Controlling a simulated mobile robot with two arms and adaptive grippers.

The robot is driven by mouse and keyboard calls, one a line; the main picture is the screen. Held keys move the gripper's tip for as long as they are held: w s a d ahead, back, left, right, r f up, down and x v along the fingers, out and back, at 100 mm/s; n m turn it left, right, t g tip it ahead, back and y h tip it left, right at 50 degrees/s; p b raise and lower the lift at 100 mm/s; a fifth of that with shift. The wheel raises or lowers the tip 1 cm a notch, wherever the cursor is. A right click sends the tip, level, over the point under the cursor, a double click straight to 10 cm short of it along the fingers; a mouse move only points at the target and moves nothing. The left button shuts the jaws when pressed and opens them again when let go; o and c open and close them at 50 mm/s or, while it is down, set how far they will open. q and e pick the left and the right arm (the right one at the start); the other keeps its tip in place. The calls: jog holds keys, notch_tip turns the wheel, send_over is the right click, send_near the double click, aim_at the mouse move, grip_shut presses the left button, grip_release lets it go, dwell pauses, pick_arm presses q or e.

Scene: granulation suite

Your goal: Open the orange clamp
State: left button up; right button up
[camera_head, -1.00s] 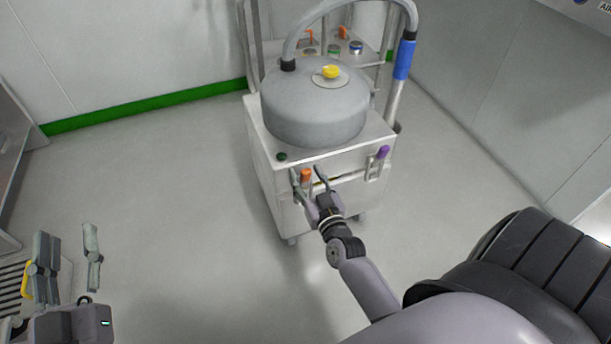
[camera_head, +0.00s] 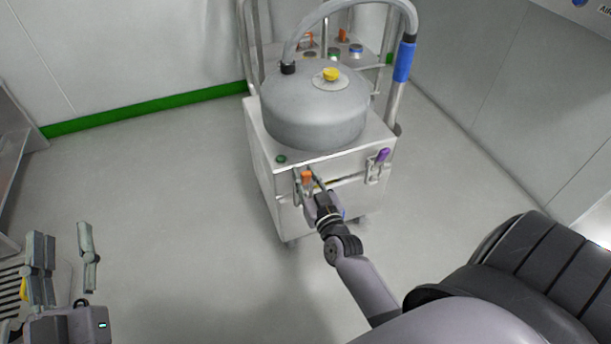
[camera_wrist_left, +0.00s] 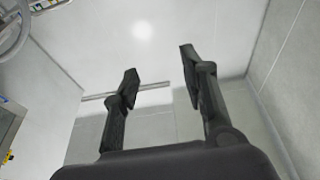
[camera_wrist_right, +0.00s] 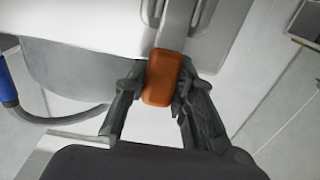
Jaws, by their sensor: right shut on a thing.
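The orange clamp (camera_head: 307,177) is on the front face of the grey boxy machine (camera_head: 283,183), left of a purple-handled clamp. In the right wrist view its orange handle (camera_wrist_right: 162,78) sits between the two fingers, touched on both sides. My right gripper (camera_head: 312,184) is shut on this handle and hides part of the latch below it. My left gripper (camera_head: 64,252) is far off at the lower left, its fingers apart with nothing between them. The left wrist view also shows the left gripper (camera_wrist_left: 158,78) open and empty.
The purple clamp (camera_head: 383,155) is on the same front face to the right. A grey round vessel (camera_head: 315,110) with a yellow knob and a hose tops the machine. Bare floor (camera_head: 170,200) lies to the left. A cart with small items stands behind.

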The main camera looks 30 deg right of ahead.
grip_shut()
